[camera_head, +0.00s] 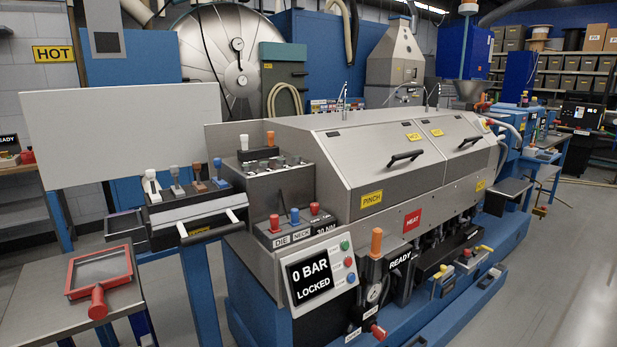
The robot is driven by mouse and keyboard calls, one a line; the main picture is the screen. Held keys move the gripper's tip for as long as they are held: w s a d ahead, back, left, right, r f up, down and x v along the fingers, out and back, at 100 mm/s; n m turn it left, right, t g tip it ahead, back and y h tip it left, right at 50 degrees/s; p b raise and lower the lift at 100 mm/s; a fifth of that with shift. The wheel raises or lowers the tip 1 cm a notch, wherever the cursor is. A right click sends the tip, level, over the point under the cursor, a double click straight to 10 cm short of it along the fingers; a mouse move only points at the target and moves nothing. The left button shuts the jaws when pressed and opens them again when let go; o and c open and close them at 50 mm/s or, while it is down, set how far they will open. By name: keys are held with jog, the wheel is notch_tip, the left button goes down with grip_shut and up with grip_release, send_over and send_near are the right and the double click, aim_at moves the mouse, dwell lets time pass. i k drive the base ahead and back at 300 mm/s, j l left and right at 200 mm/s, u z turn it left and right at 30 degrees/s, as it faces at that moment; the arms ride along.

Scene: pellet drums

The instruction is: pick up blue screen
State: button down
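No other screen with a clearly blue frame shows. My gripper is not in view.
A tool rack (189,200) with several upright handles stands beside the grey machine (380,160). The machine's panel (312,279) reads "0 BAR LOCKED". The grey table (50,310) has bare room around the red screen. Open floor (570,265) lies at the right.

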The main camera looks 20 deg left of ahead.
aim_at(219, 183)
jog(key=u, duration=1.25)
